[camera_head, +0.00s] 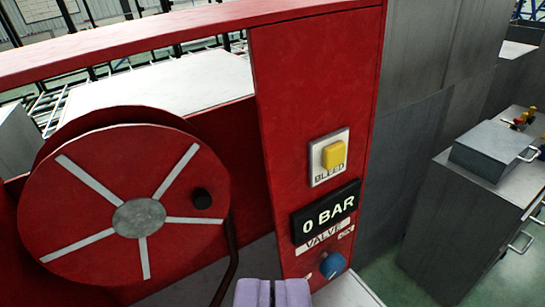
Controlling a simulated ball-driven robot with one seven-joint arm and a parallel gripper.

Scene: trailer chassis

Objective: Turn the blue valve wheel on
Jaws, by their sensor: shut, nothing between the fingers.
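The blue valve wheel (333,265) is a small round knob low on the red panel (315,85). It sits below a white "VALVE" label (323,233) and a black display (326,211) that reads "0 BAR". My gripper (272,292) shows at the bottom edge as two pale purple fingers, shut together and empty. In the picture it is left of and below the blue wheel, apart from it. The small markings beside the wheel are too small to read.
A yellow button (333,154) on a white plate marked "BLEED" is above the display. A large red reel (95,205) with white spokes and a black knob (202,198) stands to the left. A grey cabinet (440,235) is to the right, with green floor before it.

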